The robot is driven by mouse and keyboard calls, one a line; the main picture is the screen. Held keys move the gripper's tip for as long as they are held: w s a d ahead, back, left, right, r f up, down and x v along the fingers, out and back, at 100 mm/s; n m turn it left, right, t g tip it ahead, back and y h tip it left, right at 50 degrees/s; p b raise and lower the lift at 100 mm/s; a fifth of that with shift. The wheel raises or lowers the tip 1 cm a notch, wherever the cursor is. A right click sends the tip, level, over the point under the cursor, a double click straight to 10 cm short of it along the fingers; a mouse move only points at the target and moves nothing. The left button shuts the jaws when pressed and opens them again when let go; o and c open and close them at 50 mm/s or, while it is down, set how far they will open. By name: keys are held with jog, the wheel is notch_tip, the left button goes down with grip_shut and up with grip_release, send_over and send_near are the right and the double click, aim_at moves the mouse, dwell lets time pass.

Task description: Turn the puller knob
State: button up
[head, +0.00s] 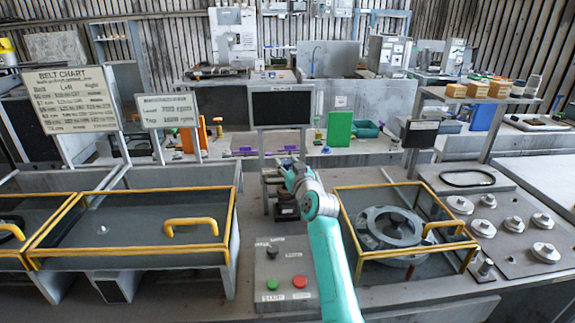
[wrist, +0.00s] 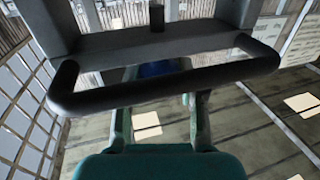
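A dark machine unit (head: 286,207) with a black block-like body stands at the middle of the bench, and the end of my teal arm covers part of it. I cannot make out which part of it is the puller knob. A small black knob (head: 272,250) sits on the grey control panel in front of it. My gripper (head: 285,166) is at the unit's upper part, small and partly hidden by my arm. In the wrist view a thick dark U-shaped bar (wrist: 165,92) crosses close to the camera, with a short black peg (wrist: 157,17) above it. Contact and finger opening are unclear.
The control panel (head: 286,265) also has a green button (head: 272,284) and a red button (head: 300,282). Yellow-framed covers (head: 130,250) stand left. Another yellow-framed cover (head: 352,240) stands right, over a grey ring housing (head: 392,229). A dark screen (head: 281,107) stands behind.

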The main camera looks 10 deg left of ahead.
jog(key=shift+c, duration=0.9)
jog(key=shift+a+m+t+h, duration=0.1)
jog(key=shift+m+t+h, duration=0.35)
jog(key=shift+h, duration=0.25)
jog(key=shift+s+a+m+t+h, duration=0.1)
jog(key=shift+m+t+h, duration=0.25)
jog(key=shift+m+h, duration=0.6)
jog(key=shift+a+m+t+h, duration=0.1)
jog(key=shift+m+t+h, duration=0.35)
jog(key=shift+h, duration=0.8)
jog(key=shift+a+m+h, duration=0.1)
jog(key=shift+m+h, duration=1.55)
jog(key=shift+h, duration=0.65)
jog(key=shift+m+h, duration=0.4)
jog(key=shift+h, duration=0.3)
jog(key=o, duration=1.1)
jog(key=shift+o, duration=0.2)
